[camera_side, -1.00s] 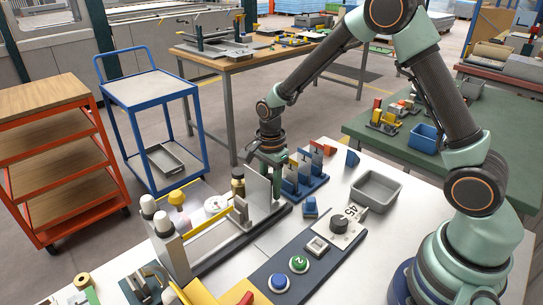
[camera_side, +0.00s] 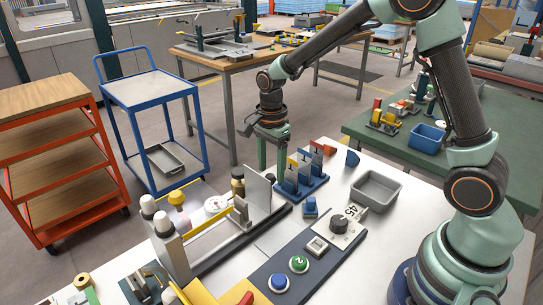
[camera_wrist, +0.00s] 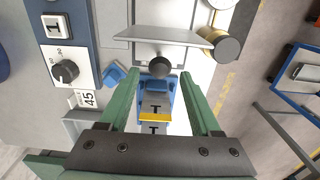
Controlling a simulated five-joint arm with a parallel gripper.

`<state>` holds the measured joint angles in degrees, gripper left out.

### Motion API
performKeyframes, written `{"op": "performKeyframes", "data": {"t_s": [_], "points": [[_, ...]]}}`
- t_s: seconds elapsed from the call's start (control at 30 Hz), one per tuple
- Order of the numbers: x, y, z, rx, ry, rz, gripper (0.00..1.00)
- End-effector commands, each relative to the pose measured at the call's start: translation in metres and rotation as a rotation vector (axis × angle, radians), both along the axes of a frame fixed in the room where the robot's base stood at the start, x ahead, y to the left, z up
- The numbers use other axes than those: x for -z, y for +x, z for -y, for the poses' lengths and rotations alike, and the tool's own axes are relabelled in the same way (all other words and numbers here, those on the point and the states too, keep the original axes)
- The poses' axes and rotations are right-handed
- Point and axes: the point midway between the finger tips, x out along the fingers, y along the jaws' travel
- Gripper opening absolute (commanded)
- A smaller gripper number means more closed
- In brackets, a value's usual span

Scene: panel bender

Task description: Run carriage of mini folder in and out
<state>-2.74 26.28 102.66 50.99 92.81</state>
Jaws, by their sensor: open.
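The mini folder (camera_side: 205,262) stands on the white table, with a dark rail base and a yellow bar. An upright grey plate (camera_side: 258,192) stands at its far end; I take it to be part of the carriage. In the wrist view the plate (camera_wrist: 160,36) is seen nearly edge-on, with a dark round knob (camera_wrist: 158,65) on the near side. My gripper (camera_side: 273,160) is open just beyond the plate. In the wrist view its green fingers (camera_wrist: 159,76) are spread to either side of the knob, apparently holding nothing. Whether they are level with the knob I cannot tell.
A blue rack (camera_side: 303,185) of tooling stands close right of my gripper. A brass and black cylinder (camera_wrist: 222,45) is beside the plate. The control panel (camera_side: 300,262) with buttons and a dial lies in front. A grey tray (camera_side: 376,190) is at right.

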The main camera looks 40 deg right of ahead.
Motion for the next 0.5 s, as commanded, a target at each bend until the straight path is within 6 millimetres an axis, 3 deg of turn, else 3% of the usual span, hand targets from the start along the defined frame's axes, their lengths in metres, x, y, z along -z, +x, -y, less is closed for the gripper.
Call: {"op": "performKeyframes", "data": {"t_s": [0.2, 0.5], "points": [[-0.041, 0.000, 0.001, 0.001, 0.000, 0.004, 0.65], [-0.061, 0.000, 0.001, 0.001, 0.000, 0.000, 0.65]]}}
